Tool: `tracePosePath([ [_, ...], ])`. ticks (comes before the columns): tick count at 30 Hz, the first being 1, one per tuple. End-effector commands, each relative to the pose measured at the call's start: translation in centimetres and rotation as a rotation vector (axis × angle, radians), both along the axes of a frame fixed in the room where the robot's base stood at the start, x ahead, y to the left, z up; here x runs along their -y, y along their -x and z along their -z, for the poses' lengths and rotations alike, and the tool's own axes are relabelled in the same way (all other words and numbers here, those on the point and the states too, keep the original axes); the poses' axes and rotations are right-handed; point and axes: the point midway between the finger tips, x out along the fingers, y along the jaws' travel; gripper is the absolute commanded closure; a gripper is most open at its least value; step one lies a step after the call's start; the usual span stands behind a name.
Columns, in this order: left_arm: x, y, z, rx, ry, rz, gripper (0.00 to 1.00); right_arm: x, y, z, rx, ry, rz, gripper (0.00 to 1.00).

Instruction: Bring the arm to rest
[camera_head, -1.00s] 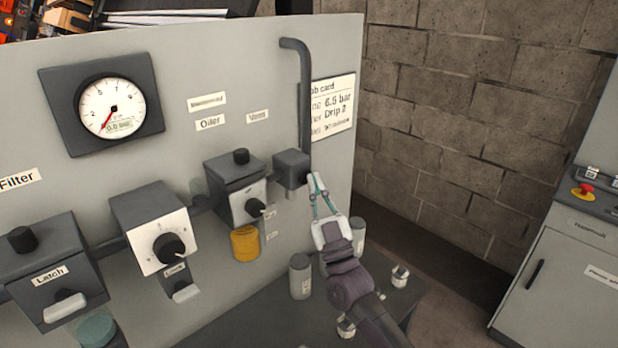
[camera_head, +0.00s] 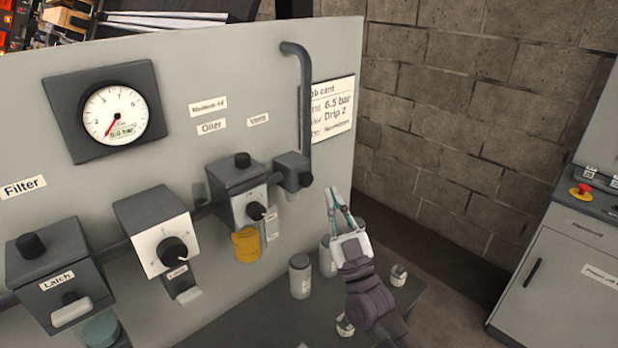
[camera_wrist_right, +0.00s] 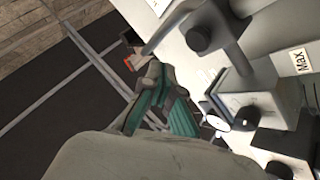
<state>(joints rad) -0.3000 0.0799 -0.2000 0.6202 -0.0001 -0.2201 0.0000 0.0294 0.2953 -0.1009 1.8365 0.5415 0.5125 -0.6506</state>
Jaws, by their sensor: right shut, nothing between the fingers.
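My right gripper (camera_head: 334,200) is in the head view, right of the vent end of the grey panel (camera_head: 255,70). Its fingers point up and it holds nothing. It is apart from the dark vent block (camera_head: 292,172) and the pipe above it. In the right wrist view its teal fingers (camera_wrist_right: 158,105) show close up, shut and empty, with the panel's parts to their right. My left gripper is in neither view.
The oiler (camera_head: 237,190) with its yellow bowl, the regulator (camera_head: 158,235) and the filter unit (camera_head: 60,280) stick out of the panel. Canisters (camera_head: 300,276) stand on the low dark table (camera_head: 260,325). A brick wall and a cabinet (camera_head: 560,260) stand at right, with open space before the wall.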

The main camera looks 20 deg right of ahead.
Motion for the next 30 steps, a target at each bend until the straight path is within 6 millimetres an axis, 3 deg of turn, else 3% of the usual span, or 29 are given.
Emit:
tracePosePath([
  [6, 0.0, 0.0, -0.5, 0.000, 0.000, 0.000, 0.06, 0.4, 1.3, 0.0, -0.001, 0.002, -0.001, 1.00],
  [22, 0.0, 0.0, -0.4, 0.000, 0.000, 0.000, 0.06, 0.2, 1.3, 0.2, -0.017, 0.002, -0.009, 1.00],
  [26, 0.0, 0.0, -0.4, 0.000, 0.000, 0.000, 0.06, -1.7, 1.1, 2.4, -0.142, 0.017, -0.066, 1.00],
  [30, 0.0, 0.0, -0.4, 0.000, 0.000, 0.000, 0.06, -5.1, 1.6, 7.5, -0.423, 0.036, -0.167, 1.00],
])
